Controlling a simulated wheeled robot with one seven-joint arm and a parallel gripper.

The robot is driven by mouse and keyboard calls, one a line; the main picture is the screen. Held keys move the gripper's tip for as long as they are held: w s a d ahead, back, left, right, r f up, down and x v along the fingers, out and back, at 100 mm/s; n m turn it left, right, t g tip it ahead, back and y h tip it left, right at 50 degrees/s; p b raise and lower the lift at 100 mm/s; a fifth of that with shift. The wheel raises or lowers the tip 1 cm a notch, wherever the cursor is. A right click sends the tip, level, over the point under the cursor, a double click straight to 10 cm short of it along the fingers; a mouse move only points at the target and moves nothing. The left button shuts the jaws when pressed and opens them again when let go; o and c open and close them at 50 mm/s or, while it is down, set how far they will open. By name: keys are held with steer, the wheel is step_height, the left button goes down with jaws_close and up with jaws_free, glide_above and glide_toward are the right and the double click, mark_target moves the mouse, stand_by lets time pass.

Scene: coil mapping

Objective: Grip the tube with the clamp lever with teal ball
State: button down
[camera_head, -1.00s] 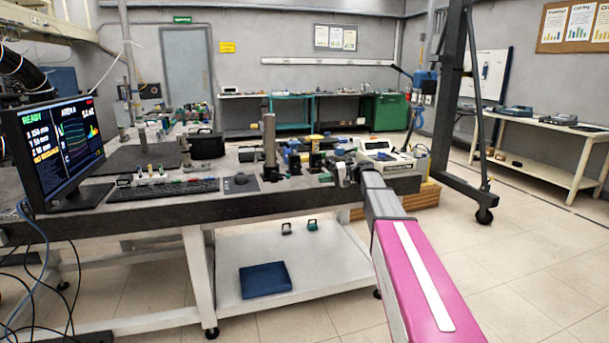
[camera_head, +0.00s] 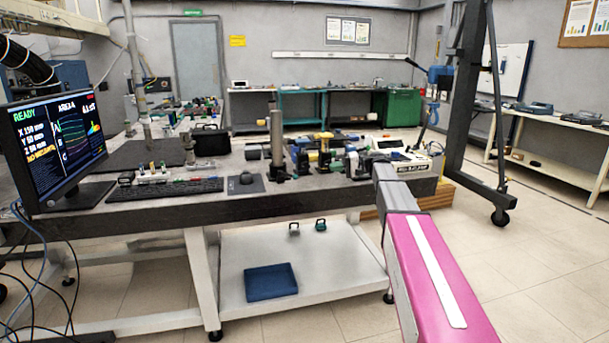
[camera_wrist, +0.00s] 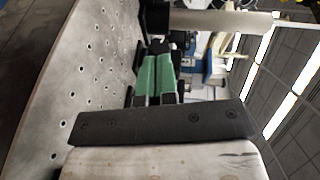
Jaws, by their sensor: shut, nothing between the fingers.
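A grey upright tube (camera_head: 277,135) stands in a dark base on the bench. What appears to be the same tube (camera_wrist: 225,22) lies across the top of the wrist view, beyond my fingers, with a dark block (camera_wrist: 155,18) at its foot. My gripper (camera_wrist: 153,62) has green fingers close together and empty, pointing toward that block across a gap. In the head view my gripper (camera_head: 345,164) is small, low over the right part of the bench and right of the tube. I cannot make out a clamp lever or a teal ball in either view.
The bench top has a grid of holes (camera_wrist: 75,85). Dark and yellow fixtures (camera_head: 322,155) crowd the space between tube and gripper. A keyboard (camera_head: 165,189), mouse (camera_head: 246,178) and monitor (camera_head: 57,145) are at the left. A white device (camera_head: 385,147) stands behind my arm.

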steer(key=shift+a, duration=0.1)
steer(key=a, duration=0.3)
steer(key=a+f, duration=0.1)
steer(key=a, duration=0.5)
steer(key=shift+f, duration=0.15)
steer(key=s+a, duration=0.2)
steer(key=shift+a+f, duration=0.3)
steer(key=shift+s+a+f, duration=0.1)
steer(key=shift+s+a, duration=0.25)
steer(key=shift+a, duration=0.15)
